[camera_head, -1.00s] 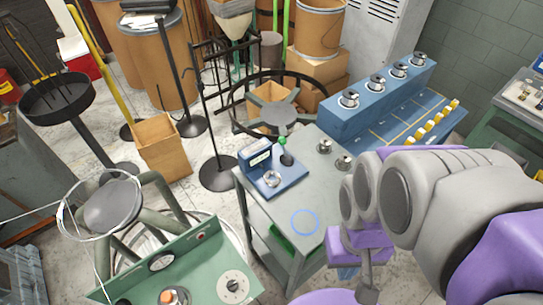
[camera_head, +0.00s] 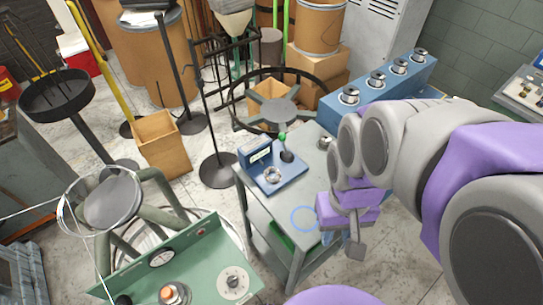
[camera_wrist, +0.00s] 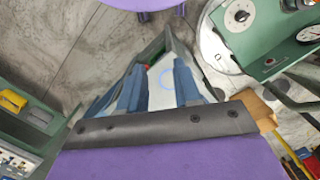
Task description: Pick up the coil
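No object is labelled as the coil. A small silver coil-like ring (camera_head: 272,174) sits on a blue-based device (camera_head: 279,166) at the table's left side in the head view. A thin blue ring (camera_head: 303,217) lies flat or is marked on the grey table (camera_head: 262,208). My gripper (camera_head: 355,248) is over the table's front right edge, right of the blue ring. In the wrist view my gripper (camera_wrist: 158,88) is open and empty. The blue ring (camera_wrist: 180,78) shows beyond the fingers, partly hidden by the right one.
A green machine panel (camera_head: 195,265) with dials and knobs stands at the front left. A round reel (camera_head: 110,203) with wire is beside it. A blue stand (camera_head: 388,82) with several silver parts stands behind my arm. Floor stands and boxes fill the back.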

